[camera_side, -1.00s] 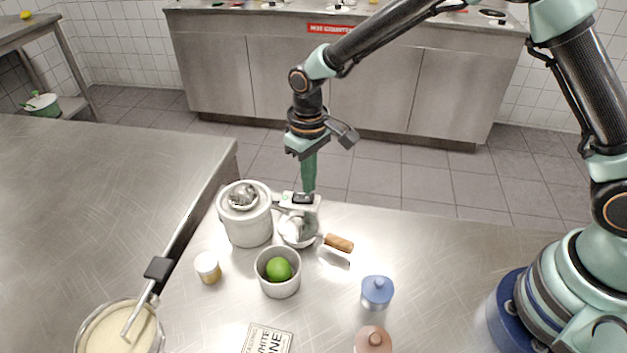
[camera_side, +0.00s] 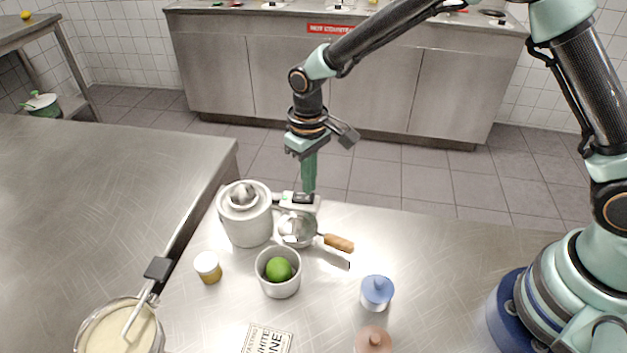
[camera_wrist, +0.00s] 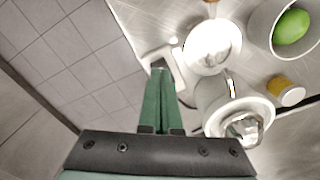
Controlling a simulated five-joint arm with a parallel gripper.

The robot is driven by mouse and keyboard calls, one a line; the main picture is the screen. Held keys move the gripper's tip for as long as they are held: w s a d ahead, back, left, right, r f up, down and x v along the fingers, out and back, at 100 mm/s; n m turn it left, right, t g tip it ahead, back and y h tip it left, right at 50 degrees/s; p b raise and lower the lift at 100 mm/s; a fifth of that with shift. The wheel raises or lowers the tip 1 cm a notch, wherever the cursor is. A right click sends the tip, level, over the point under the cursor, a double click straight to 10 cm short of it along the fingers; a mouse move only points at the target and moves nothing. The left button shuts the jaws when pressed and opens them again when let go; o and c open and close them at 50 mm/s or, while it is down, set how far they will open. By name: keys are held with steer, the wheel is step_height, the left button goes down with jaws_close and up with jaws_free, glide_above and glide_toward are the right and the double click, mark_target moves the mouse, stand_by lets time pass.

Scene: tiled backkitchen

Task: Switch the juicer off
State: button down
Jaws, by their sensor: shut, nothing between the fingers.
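The juicer (camera_side: 246,222) is a pale grey drum with a metal reamer (camera_side: 243,193) on top. It stands near the table's back edge. A pale switch box (camera_side: 284,200) with a dark rocker on top joins its right side; the rocker's position is too small to read. My gripper (camera_side: 309,189) points down with its green fingers shut and empty. The fingertips are at the back of the switch box; I cannot tell whether they touch it. In the wrist view the shut fingertips (camera_wrist: 160,68) overlap the switch box (camera_wrist: 178,74), and the juicer (camera_wrist: 217,98) is to their right.
A strainer with a wooden handle (camera_side: 338,243) is right beside the juicer. A grey bowl (camera_side: 280,288) holds a green lime (camera_side: 279,269). A small jar (camera_side: 208,267), a blue-lidded pot (camera_side: 377,292) and a batter bowl (camera_side: 80,337) stand in front.

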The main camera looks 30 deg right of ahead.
mark_target(310, 197)
steer(key=shift+f, duration=0.95)
stand_by(0.9)
steer(key=shift+r, duration=3.5)
steer(key=s+d+r+m+t, duration=0.15)
steer(key=s+d+r, duration=0.25)
steer(key=d+r, duration=0.6)
steer(key=s+d+r+t, duration=0.2)
steer(key=s+d, duration=0.1)
steer(key=s, duration=0.2)
steer(key=s+d+r+m+t, duration=0.1)
steer(key=s+d+r+t, duration=0.1)
steer(key=s+d, duration=0.2)
steer(key=shift+s+r, duration=0.3)
steer(key=shift+s, duration=0.55)
